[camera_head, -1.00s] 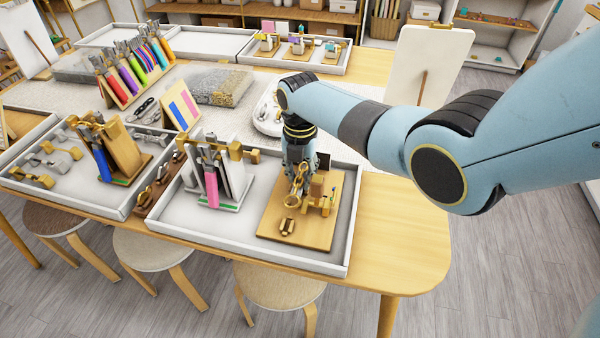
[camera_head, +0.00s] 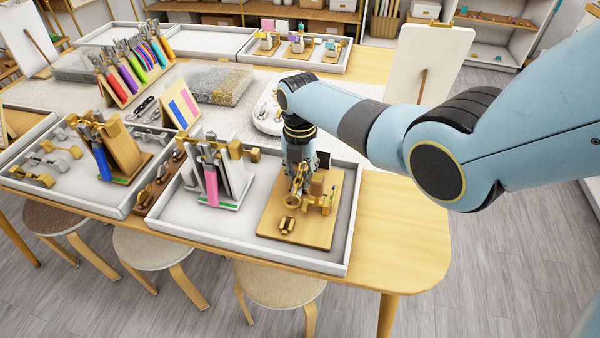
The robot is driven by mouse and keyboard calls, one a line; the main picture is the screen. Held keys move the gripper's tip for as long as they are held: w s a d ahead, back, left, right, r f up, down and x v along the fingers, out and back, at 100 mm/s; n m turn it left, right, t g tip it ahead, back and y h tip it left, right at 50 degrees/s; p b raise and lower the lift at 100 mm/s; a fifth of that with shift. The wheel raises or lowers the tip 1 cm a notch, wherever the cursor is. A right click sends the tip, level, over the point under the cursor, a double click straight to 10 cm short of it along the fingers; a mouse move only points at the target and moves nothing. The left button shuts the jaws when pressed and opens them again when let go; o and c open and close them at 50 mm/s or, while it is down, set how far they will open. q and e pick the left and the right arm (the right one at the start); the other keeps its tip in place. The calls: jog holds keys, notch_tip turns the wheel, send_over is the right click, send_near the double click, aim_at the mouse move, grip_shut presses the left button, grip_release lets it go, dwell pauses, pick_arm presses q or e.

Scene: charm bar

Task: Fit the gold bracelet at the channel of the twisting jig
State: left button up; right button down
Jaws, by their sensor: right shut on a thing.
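The gold bracelet (camera_head: 294,200) is a small gold ring at the fingertips of my right gripper (camera_head: 297,178), which is shut on it. The gripper points down over the wooden board of the twisting jig (camera_head: 272,222), in the right part of the front tray. Gold jig parts (camera_head: 323,203) stand just right of the bracelet. The bracelet is low over the board; I cannot tell whether it touches the jig or sits at its channel. The gripper partly hides the jig's back. My left gripper is not in view.
A white tray (camera_head: 345,235) holds the jig and a stand with a pink-handled tool (camera_head: 211,187). Another tray to the left holds a wooden stand with a blue tool (camera_head: 103,163). A small gold piece (camera_head: 287,226) lies on the board's front. The table's right end (camera_head: 410,235) is clear.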

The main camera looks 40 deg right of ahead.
aim_at(301, 175)
jog(key=shift+f, duration=0.4)
jog(key=c, duration=1)
grip_release()
jog(key=shift+c, duration=0.2)
notch_tip(301, 175, up, 12)
